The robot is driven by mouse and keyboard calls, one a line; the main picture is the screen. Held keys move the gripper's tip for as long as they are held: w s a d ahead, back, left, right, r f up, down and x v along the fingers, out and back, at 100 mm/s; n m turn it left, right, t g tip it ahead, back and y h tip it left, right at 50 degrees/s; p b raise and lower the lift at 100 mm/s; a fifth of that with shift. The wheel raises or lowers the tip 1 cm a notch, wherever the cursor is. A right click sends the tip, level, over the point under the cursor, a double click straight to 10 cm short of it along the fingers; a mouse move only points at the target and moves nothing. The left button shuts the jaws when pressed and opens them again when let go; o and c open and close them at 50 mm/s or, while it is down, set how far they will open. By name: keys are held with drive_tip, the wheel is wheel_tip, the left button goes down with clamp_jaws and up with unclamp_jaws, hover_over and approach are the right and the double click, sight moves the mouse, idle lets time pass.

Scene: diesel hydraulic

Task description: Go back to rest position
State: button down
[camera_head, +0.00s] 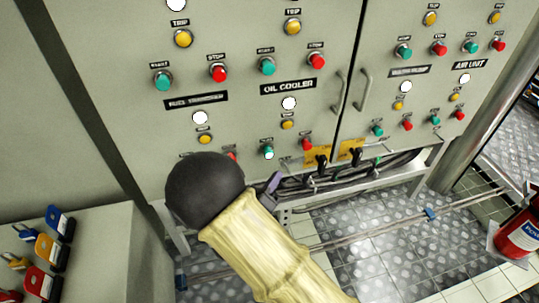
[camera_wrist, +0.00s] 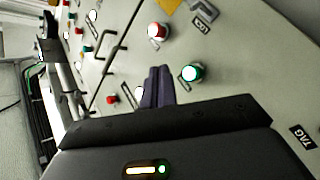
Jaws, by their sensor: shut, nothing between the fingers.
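My gripper (camera_wrist: 158,72) shows in the wrist view as two dark purple fingers pressed together, with nothing between them. Its fingertips point at the grey control cabinet (camera_wrist: 235,65). They appear close to a lit green button (camera_wrist: 191,73), which is just to their right, and a red button (camera_wrist: 157,31) is above them. I cannot tell whether they touch the panel. In the head view, my arm rises from the bottom and largely hides the gripper, leaving only a purple piece (camera_head: 273,183) beside the black wrist. The lit green button is also there (camera_head: 268,152).
The cabinet (camera_head: 120,110) has rows of buttons, lamps and door handles (camera_head: 362,90). Cables (camera_head: 370,172) run beneath it. A grey box (camera_head: 110,240) with coloured padlocks (camera_head: 45,250) stands at lower left. A red extinguisher (camera_head: 518,235) is at right. Metal floor (camera_head: 375,235) lies open in front.

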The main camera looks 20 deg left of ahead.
drive_tip(key=w+d+m+g+y, duration=0.5)
drive_tip(key=d+g, duration=0.3)
drive_tip(key=d, duration=0.4)
drive_tip(key=s+d+r+m+g, duration=0.15)
drive_tip(key=s+d+g, duration=0.25)
drive_tip(key=s+d, duration=0.4)
drive_tip(key=s+d+r+m+g, duration=0.1)
drive_tip(key=s+d+r+g, duration=0.2)
drive_tip(key=s+d, duration=0.5)
wheel_tip(320, 180, up, 38)
drive_tip(key=d+p, duration=0.1)
drive_tip(key=p, duration=3.8)
drive_tip(key=shift+w+f+g, duration=0.15)
drive_tip(key=shift+w+g, duration=0.15)
drive_tip(key=shift+w, duration=0.05)
drive_tip(key=shift+n, duration=0.25)
